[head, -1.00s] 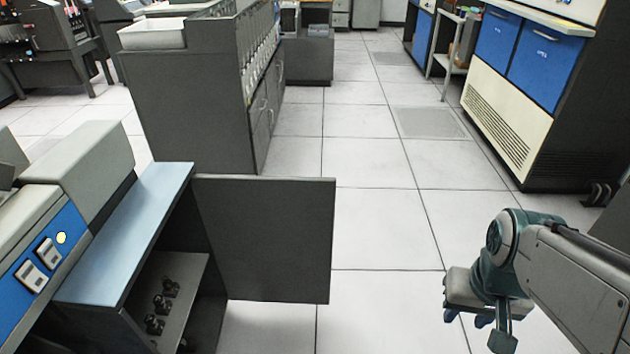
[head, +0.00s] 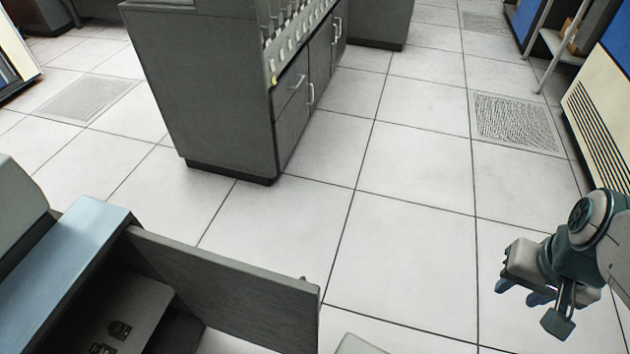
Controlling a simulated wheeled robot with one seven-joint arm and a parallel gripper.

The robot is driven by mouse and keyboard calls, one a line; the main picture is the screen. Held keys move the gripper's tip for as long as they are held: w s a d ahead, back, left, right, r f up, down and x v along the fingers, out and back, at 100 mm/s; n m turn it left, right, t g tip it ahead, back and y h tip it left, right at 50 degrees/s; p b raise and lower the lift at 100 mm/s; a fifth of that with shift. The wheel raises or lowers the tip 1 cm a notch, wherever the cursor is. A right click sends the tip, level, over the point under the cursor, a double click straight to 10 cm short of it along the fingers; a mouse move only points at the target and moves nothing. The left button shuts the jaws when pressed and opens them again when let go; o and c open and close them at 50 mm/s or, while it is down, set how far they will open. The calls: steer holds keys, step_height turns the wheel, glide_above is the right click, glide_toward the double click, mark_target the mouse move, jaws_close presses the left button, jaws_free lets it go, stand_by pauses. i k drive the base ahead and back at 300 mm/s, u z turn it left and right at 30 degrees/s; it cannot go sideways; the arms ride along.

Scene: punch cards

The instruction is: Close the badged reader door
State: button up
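The reader door (head: 225,293) is a dark grey panel at the lower left, swung open from the cabinet. The reader cabinet has a pale blue top (head: 70,262), and its inside shelf (head: 118,310) shows with small dark parts on it. A small knob sticks up at the door's free edge. No badge shows on the door face in view. My gripper (head: 523,292) is at the lower right, well to the right of the door and apart from it. Its blue fingertips point down, with a gap between them and nothing held.
A tall dark grey cabinet (head: 215,100) with drawers and card slots stands beyond the door. A cream and blue machine (head: 598,130) stands at the right edge.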

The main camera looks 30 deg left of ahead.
mark_target(278, 313)
steer(key=i, duration=1.9)
steer(key=u, duration=4.35)
steer(key=i, duration=0.5)
steer(key=z, duration=0.15)
steer(key=k, duration=0.6)
steer(key=z, duration=0.1)
